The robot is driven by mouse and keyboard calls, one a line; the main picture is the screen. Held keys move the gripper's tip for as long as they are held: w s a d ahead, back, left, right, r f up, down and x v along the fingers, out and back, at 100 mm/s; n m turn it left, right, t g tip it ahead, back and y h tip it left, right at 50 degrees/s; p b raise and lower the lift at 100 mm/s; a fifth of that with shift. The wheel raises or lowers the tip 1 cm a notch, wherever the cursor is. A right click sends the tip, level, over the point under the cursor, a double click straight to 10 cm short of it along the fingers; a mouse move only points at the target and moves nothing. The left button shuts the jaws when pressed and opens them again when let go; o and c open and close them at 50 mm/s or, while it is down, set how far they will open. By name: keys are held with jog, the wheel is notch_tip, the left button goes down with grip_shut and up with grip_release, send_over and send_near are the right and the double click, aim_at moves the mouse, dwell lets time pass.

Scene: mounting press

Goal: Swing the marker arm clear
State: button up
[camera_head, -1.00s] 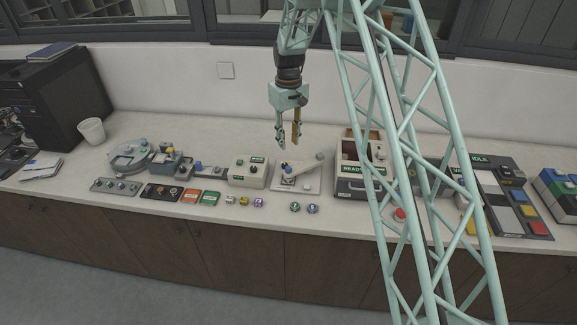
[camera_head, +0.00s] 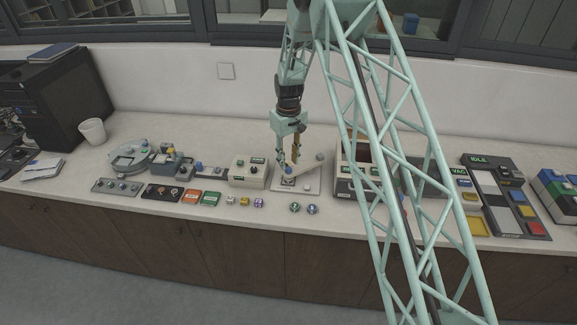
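The marker arm (camera_head: 306,165) is a beige bar on a pale plate (camera_head: 312,186). It runs from a grey round post (camera_head: 319,157) at the upper right to a blue knob (camera_head: 288,169) at the lower left. My gripper (camera_head: 289,164) points down over the knob end of the bar. Its two fingers are apart, one to each side of the knob as seen here. I cannot tell whether they touch the knob or the bar. The fingers hide part of that end.
A beige box (camera_head: 248,172) with a green label stands close to the left of the plate. A larger box (camera_head: 347,183) stands to the right, partly behind my arm. Several small coloured pieces lie along the counter's front. The counter behind the plate is clear.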

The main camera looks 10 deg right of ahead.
aim_at(289, 168)
jog(key=shift+f, duration=1.7)
grip_shut()
